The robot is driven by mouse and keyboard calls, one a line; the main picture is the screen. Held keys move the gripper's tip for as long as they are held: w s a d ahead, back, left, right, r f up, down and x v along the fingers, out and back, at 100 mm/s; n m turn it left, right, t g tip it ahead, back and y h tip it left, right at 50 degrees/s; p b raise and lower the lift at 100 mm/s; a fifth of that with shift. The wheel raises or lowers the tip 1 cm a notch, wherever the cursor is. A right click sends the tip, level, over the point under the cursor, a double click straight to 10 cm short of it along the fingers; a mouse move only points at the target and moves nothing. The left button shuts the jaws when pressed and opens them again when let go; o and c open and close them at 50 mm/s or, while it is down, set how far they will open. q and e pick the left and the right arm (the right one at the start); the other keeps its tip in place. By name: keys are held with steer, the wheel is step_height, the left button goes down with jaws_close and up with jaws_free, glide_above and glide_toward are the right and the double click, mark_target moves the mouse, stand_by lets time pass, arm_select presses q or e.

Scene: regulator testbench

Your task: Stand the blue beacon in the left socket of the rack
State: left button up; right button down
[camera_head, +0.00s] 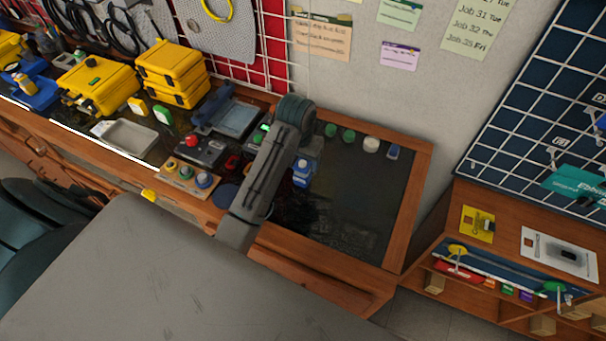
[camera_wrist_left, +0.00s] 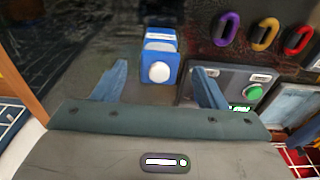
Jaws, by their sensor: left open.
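A blue block (camera_head: 304,175) with a white label stands on the dark bench mat, just beyond my left arm; I cannot tell for certain if it is the beacon. In the left wrist view the blue block (camera_wrist_left: 165,45) has a round white knob and lies ahead, between the lines of the fingers. My left gripper (camera_wrist_left: 157,72) is open and empty, its blue fingers apart. The right gripper is not in view.
A grey box with a green button (camera_wrist_left: 240,88) sits beside the fingers. A red-buttoned box (camera_head: 203,150) and a grey tray (camera_head: 130,136) lie to the left, with yellow cases (camera_head: 172,75) behind. The dark mat (camera_head: 350,215) right of my arm is mostly clear.

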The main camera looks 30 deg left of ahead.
mark_target(302, 163)
arm_select(q)
steer(key=shift+f, duration=0.3)
steer(key=f+p, duration=0.1)
steer(key=f, duration=0.1)
steer(key=f+p, duration=0.1)
steer(key=f, duration=0.1)
steer(key=shift+w+p, duration=0.4)
steer(key=shift+w+f, duration=0.1)
steer(key=shift+f, duration=0.25)
steer(key=c, duration=1.2)
